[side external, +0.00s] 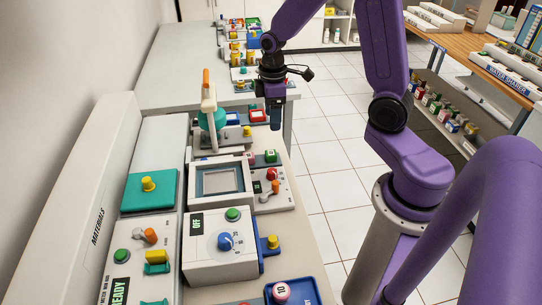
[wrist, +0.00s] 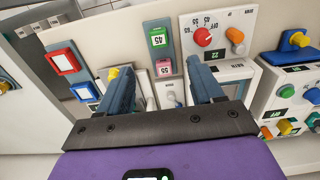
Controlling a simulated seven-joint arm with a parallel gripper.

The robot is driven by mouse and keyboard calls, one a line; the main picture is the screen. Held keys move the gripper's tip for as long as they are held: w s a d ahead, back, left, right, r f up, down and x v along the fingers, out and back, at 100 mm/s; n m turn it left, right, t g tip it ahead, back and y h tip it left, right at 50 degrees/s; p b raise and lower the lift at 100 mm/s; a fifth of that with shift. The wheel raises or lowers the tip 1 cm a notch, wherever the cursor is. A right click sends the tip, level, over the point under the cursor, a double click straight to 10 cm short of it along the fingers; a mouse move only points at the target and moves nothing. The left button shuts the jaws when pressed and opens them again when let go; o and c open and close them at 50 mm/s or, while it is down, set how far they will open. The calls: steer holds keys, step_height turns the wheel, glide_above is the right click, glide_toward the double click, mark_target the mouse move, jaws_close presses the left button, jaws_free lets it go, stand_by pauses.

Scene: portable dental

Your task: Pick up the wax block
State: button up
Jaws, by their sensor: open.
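I cannot tell for sure which item is the wax block. Two small numbered blocks are candidates: a green block (wrist: 158,38) marked 45 and a pink block (wrist: 164,68) marked 55, both on a blue-grey strip. The green block (side external: 271,156) also shows in the side view. My gripper (wrist: 158,68) is open in the wrist view, its two blue-grey fingers apart, with the pink block seen between the tips. In the side view my gripper (side external: 275,116) points down above the bench's right edge, behind the green block. Nothing is seen held.
A control box with a red dial (wrist: 204,37) stands beside the strip. In the side view, a teal device with an upright handle (side external: 208,105) stands left of my gripper. A white box with a blue knob (side external: 225,241) sits nearer.

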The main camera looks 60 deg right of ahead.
mark_target(272, 152)
step_height(272, 152, down, 13)
steer(key=shift+w+d+f, duration=0.1)
steer(key=shift+w+f, duration=0.05)
stand_by(0.7)
steer(key=shift+c, duration=0.3)
steer(key=c, duration=1.1)
steer(key=shift+o, duration=0.2)
